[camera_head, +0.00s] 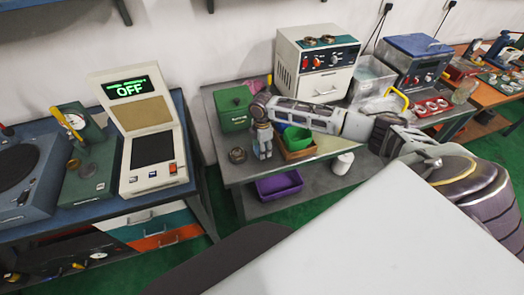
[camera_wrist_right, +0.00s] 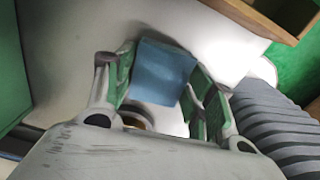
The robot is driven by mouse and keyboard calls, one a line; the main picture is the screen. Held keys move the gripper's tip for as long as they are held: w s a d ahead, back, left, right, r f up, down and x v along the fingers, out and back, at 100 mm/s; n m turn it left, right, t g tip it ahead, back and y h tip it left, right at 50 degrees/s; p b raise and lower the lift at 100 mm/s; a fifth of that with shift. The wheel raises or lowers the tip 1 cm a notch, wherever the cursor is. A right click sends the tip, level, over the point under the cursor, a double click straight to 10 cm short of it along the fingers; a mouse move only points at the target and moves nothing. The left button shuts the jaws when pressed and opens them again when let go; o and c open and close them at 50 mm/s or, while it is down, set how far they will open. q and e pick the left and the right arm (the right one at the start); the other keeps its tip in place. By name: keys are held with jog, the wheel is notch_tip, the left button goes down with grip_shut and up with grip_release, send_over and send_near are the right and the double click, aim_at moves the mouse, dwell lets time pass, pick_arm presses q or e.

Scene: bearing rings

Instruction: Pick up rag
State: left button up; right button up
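In the right wrist view a blue cloth-like piece (camera_wrist_right: 163,75), which looks like the rag, shows between the two green-padded fingers of my right gripper (camera_wrist_right: 165,85). The fingers are spread apart, one on each side of it. I cannot tell whether the pads touch it. In the head view my right arm reaches in from the right across the middle table, and the right gripper (camera_head: 263,150) points down between the green box and the wooden tray. The rag cannot be made out there. My left gripper is not in view.
The green box (camera_head: 234,107) stands left of the gripper. The wooden tray (camera_head: 298,152) with green contents stands close on its right. A round metal part (camera_head: 237,155) lies on the middle table (camera_head: 245,172). A white oven-like device (camera_head: 318,65) stands behind. A purple bin (camera_head: 279,186) is below.

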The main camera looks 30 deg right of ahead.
jog(key=c, duration=0.3)
notch_tip(320, 180, up, 10)
jog(key=shift+r, duration=0.1)
dwell(0.7)
jog(key=shift+o, duration=1.2)
jog(key=shift+c, duration=1.4)
